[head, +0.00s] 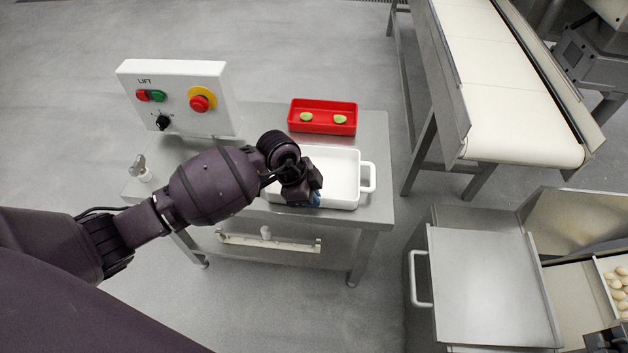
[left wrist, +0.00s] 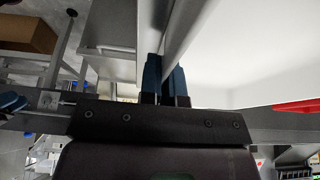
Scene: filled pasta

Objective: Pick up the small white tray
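The small white tray (head: 343,172) is a rectangular dish with a loop handle at its right end. It sits on the steel table (head: 376,130), in front of a red tray. My left gripper (head: 316,199) is at its front side, and the arm hides its left part. In the left wrist view the two blue fingers (left wrist: 166,78) are close together with the tray's thin wall (left wrist: 192,32) between them. The white inside of the tray (left wrist: 265,50) lies to their right. Blue tips at the left edge of that view look like my right gripper (left wrist: 12,102), mostly cut off.
The red tray (head: 323,129) holds two green pieces. A white control box (head: 178,98) with buttons stands at the table's back left. A conveyor (head: 500,85) is at the back right, and a steel machine with a handled lid (head: 490,285) at the front right.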

